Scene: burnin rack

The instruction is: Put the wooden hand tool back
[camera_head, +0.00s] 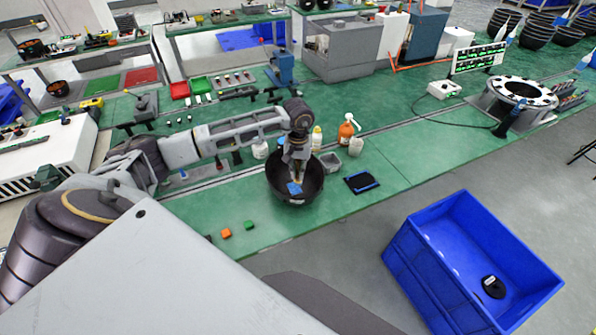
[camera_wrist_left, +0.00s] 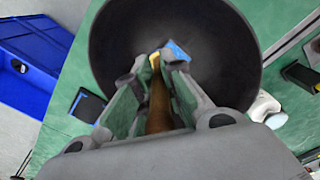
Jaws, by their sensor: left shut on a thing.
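My left gripper (camera_head: 297,172) points down into a large dark bowl (camera_head: 282,192) on the green bench. In the left wrist view, the gripper (camera_wrist_left: 160,70) is shut on the wooden hand tool (camera_wrist_left: 158,108). The tool's brown handle lies between the fingers, with a yellow part at its far end. A small blue piece (camera_wrist_left: 178,49) shows beside the fingertips, against the inside of the bowl (camera_wrist_left: 225,50); it also shows in the head view (camera_head: 294,188). I cannot tell whether the blue piece belongs to the tool. The fingers hide much of the tool. My right gripper is out of view.
Bottles, including an orange one (camera_head: 346,130), and a grey container (camera_head: 330,162) stand behind the bowl. A black-and-blue tray (camera_head: 361,182) lies to its right. Orange (camera_head: 226,233) and green (camera_head: 249,225) blocks lie front left. A blue crate (camera_head: 400,262) stands right of the bench.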

